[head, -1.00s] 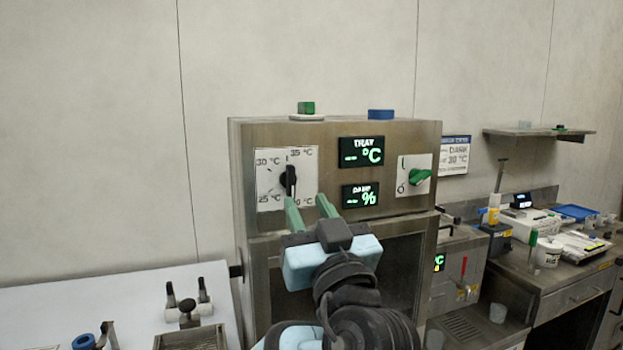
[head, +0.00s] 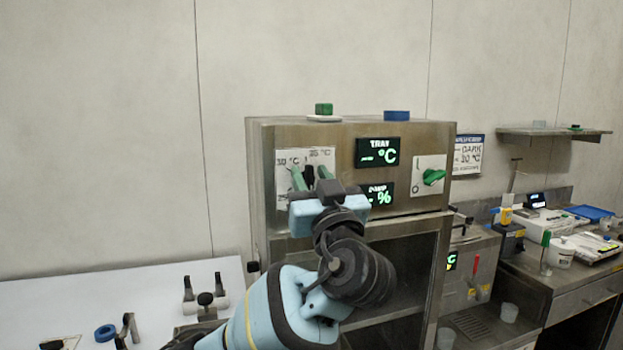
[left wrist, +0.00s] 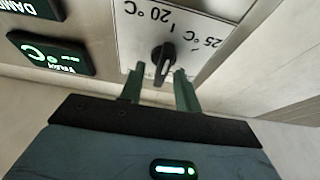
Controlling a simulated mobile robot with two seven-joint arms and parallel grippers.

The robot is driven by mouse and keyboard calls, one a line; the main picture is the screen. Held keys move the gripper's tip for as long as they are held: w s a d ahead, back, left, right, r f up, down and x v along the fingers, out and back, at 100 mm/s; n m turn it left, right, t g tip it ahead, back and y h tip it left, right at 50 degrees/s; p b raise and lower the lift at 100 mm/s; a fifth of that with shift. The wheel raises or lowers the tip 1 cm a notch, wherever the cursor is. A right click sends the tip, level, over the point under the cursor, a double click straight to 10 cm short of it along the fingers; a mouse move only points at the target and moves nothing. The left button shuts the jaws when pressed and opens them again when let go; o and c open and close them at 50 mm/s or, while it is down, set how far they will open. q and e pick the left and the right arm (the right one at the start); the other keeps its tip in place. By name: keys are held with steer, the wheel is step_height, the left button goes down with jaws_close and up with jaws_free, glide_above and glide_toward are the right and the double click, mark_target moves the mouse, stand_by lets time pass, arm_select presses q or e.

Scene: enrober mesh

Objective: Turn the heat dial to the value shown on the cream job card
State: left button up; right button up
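The heat dial is a black knob (head: 309,175) on a white plate with temperature marks, on the steel machine's front panel. In the left wrist view the knob (left wrist: 163,62) stands nearly in line with the fingers, a pale line on its near end. The 20 °C and 25 °C marks show there upside down. My left gripper (head: 310,178) is open, its green fingers on either side of the knob; contact cannot be told. It also shows in the left wrist view (left wrist: 160,88). A pale card with a blue header (head: 468,154) hangs behind; its text is blurred. My right gripper is out of view.
Right of the dial are a °C display (head: 377,152), a % display (head: 380,195) and a green switch (head: 433,177). A green block and a blue piece (head: 397,115) sit on top. A cluttered counter lies right, a white table (head: 60,305) left.

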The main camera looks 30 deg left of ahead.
arm_select(q)
steer(key=c, duration=0.7)
steer(key=shift+f, duration=0.1)
jaws_close()
